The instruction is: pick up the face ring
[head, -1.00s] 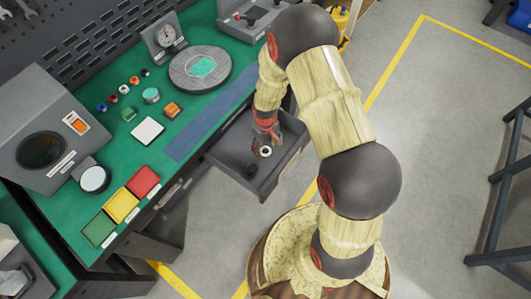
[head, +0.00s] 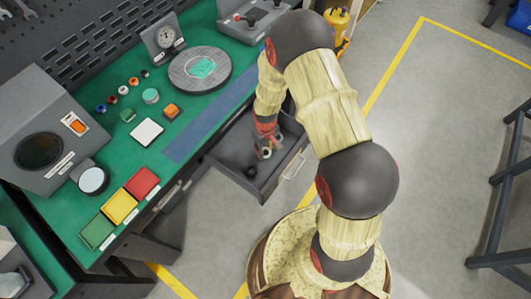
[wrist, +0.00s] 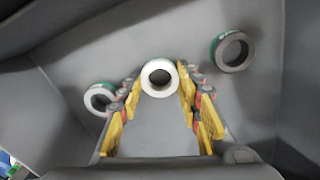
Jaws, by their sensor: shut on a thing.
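A white-faced ring with a green outer side (wrist: 159,77) is between the fingertips of my gripper (wrist: 160,90) in the wrist view. The yellow-padded fingers are closed on its two sides. In the head view my gripper (head: 265,150) reaches down into the open drawer (head: 228,162), and the held ring is mostly hidden by the fingers. A second ring, green-sided with a grey face (wrist: 231,51), lies at the right. A third, white-faced ring (wrist: 100,98) lies at the left, close to the left finger.
The grey drawer walls stand close around my gripper. The green bench (head: 190,105) lies left of the drawer, with a round grey plate (head: 200,70), a white square pad (head: 146,132) and red, yellow and green trays (head: 120,207).

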